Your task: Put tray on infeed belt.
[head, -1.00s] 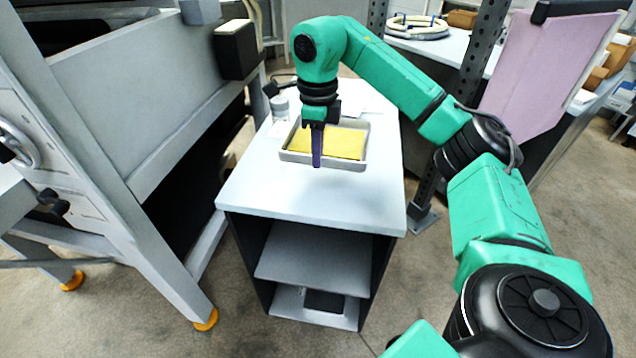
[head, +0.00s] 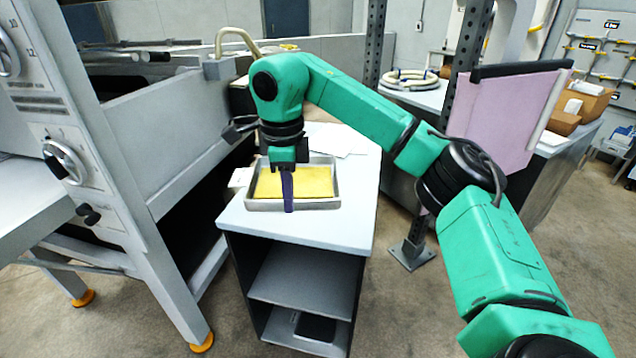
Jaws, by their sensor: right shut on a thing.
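A shallow grey tray (head: 318,204) with a yellow slab (head: 311,181) in it sits at or just above the white top of a small cabinet (head: 345,222). I cannot tell whether it touches the top. My right gripper (head: 288,207) points down at the tray's near rim and is shut on it. Its dark finger shows in front of the rim; the other finger is hidden. My left gripper is out of view. The grey machine (head: 160,135) stands to the left. I cannot clearly make out its infeed belt.
A grey plate (head: 35,205) juts from the machine at the far left. White papers (head: 335,138) lie on the cabinet behind the tray. A perforated post (head: 452,130) and a pink sheet (head: 505,115) stand to the right.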

